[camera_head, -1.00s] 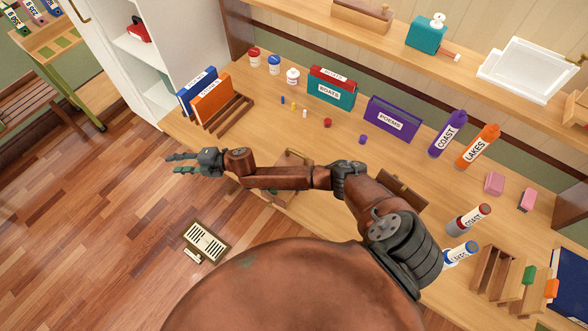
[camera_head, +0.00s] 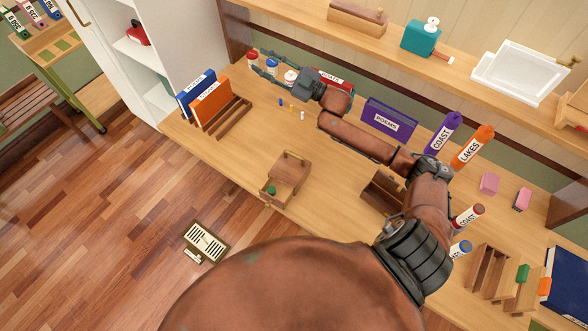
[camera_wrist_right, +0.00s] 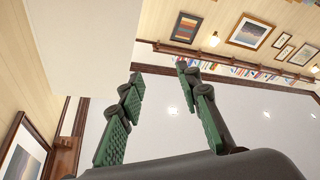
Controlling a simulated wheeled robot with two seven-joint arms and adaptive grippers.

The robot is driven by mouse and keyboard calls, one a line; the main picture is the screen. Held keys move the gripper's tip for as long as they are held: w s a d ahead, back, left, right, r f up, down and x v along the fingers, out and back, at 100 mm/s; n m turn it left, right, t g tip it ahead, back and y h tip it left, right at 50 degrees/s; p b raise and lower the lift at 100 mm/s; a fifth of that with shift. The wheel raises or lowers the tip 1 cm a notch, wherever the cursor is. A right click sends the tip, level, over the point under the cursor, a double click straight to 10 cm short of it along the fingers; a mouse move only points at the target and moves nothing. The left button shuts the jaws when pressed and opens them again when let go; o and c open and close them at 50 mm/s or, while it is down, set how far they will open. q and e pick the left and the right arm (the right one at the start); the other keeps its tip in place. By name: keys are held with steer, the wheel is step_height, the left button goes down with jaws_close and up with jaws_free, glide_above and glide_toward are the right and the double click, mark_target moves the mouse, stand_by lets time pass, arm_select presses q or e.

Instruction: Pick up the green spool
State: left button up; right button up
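A small green piece (camera_head: 271,190), which looks like the green spool, sits in the open drawer of a small wooden box (camera_head: 293,167) near the desk's front edge. It is too small to see in detail. My right gripper (camera_head: 257,62) is open and empty at the back of the desk, by the blue-capped and red-capped jars, well away from the green piece. The right wrist view shows its green-padded fingers (camera_wrist_right: 158,72) spread, with walls and ceiling beyond and no spool. My left gripper is not in view.
Blue and orange books (camera_head: 205,95) stand in a wooden rack at left. Another green item (camera_head: 522,273) is in a rack at right. My right arm spans the desk.

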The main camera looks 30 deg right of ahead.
mark_target(299, 156)
steer(key=s+f+m+h, duration=0.1)
steer(key=s+f+m, duration=0.1)
steer(key=s+f, duration=0.4)
steer(key=s+f+m+h, duration=0.2)
steer(key=s+f, duration=0.4)
steer(key=f, duration=0.7)
steer(key=s+f+m+g+h, duration=0.1)
steer(key=s+f+m, duration=0.3)
steer(key=f, duration=0.6)
steer(key=shift+a+b+v, duration=0.2)
steer(key=shift+b+v, duration=0.2)
steer(key=shift+v, duration=0.9)
steer(key=shift+s+a+f, duration=0.1)
steer(key=shift+s+f, duration=0.15)
steer(key=shift+f, duration=0.15)
steer(key=x, duration=0.5)
steer(key=f+x, duration=0.1)
steer(key=x, duration=0.1)
steer(key=shift+w, duration=0.3)
steer(key=shift+c, duration=0.3)
jaws_close()
